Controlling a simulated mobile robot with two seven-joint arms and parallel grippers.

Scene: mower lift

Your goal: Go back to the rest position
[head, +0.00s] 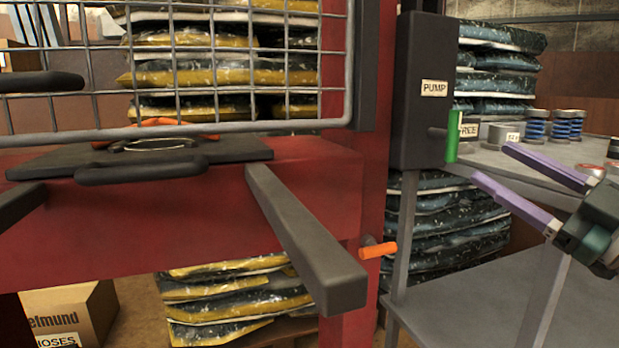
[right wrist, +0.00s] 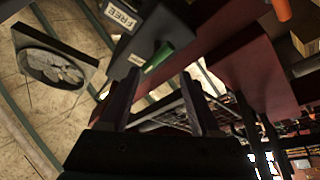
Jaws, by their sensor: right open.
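My right gripper (head: 512,180) is open and empty at the right of the head view, its two purple fingers apart and pointing left. The fingertips are close to a green handle (head: 452,136) on the dark pump box (head: 422,95), with a gap between as seen here. In the right wrist view my open fingers (right wrist: 160,100) show dark, with the green handle (right wrist: 159,57) beyond them. My left gripper is not in view.
A red lift frame (head: 300,180) with a wire mesh guard (head: 230,127) and grey arms fills the left. An orange handle (head: 378,250) sticks out low on the post. A grey shelf table (head: 560,155) holding blue springs (head: 537,126) stands at right. Bagged stacks (head: 440,230) stand behind.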

